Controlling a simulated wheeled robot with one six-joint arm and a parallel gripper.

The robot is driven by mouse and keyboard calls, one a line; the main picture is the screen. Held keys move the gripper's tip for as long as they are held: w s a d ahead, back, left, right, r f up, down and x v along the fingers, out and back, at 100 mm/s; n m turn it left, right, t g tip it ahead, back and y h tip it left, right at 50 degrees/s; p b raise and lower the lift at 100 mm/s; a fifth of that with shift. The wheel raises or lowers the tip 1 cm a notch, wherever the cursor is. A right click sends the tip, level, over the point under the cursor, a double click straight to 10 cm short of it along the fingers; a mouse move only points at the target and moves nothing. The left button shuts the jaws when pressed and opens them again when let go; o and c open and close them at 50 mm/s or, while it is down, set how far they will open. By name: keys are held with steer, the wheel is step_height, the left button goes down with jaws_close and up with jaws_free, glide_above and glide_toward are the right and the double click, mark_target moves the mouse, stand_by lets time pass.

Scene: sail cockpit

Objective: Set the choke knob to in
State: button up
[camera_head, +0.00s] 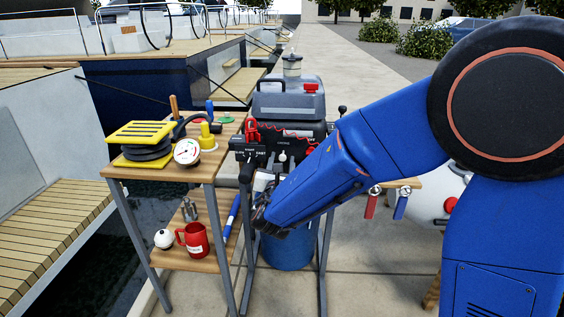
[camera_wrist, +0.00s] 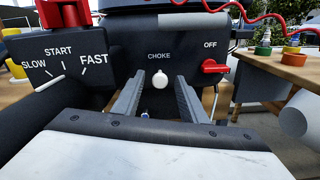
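The choke knob is a small white round knob (camera_wrist: 159,80) under the word CHOKE on the dark front of the motor. In the head view it shows as a small white knob (camera_head: 283,156). How far it stands out from the panel I cannot tell. In the wrist view my gripper (camera_wrist: 160,86) is open, with one finger on each side of the knob's place in the picture. Gaps show between the knob and both fingers, and I see no contact. In the head view my gripper is at the arm's end, low in front of the motor, its fingers hard to make out.
A red OFF lever (camera_wrist: 213,67) is right of the knob. A wooden shelf table (camera_head: 207,168) with a gauge (camera_head: 187,151) and a red mug (camera_head: 194,239) stands left of the motor.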

mark_target(282, 158)
steer(key=shift+w, duration=0.15)
steer(key=shift+c, duration=0.6)
jaws_close()
steer(key=shift+w, duration=1.4)
steer(key=shift+o, duration=0.6)
jaws_free()
steer(key=shift+d, duration=0.1)
steer(key=s, duration=1.7)
steer(key=shift+s+a, duration=0.2)
steer(key=shift+a, duration=0.1)
